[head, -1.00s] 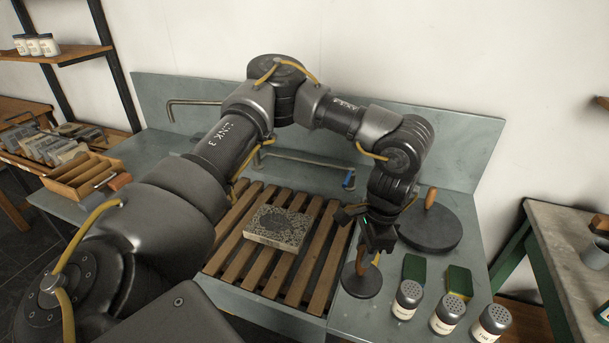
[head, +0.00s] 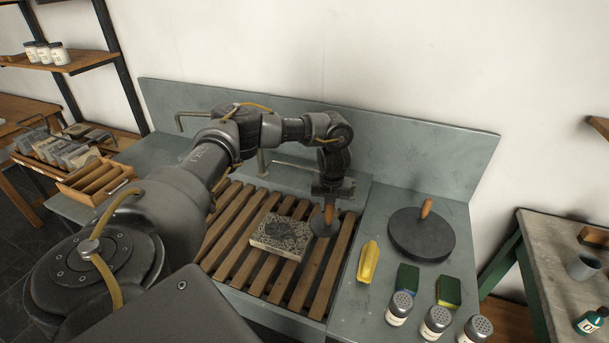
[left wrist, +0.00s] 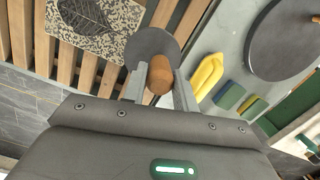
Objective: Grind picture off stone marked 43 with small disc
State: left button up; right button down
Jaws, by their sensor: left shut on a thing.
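A pale speckled stone with a dark leaf picture (head: 281,235) lies on the wooden slats of the sink; it also shows at the upper left of the left wrist view (left wrist: 95,25). No number can be read on it. My left gripper (head: 328,200) is shut on the wooden knob of the small grey disc (head: 323,222). In the left wrist view the disc (left wrist: 150,45) is beside the stone's right edge; I cannot tell whether they touch. The large dark disc (head: 422,235) with a wooden knob rests on the counter at right. My right gripper is not in view.
Wooden slats (head: 232,240) span the sink. A wooden divided box (head: 97,182) and a rack of stones (head: 70,152) stand at left.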

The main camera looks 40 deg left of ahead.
pick_arm(q)
jog(key=s+a+m+p, duration=0.1)
jog(key=a+m+p, duration=0.1)
jog(key=a+m, duration=0.3)
jog(key=shift+s+a+f+h, duration=0.2)
jog(key=shift+a+f+h, duration=0.1)
jog(key=shift+a, duration=1.9)
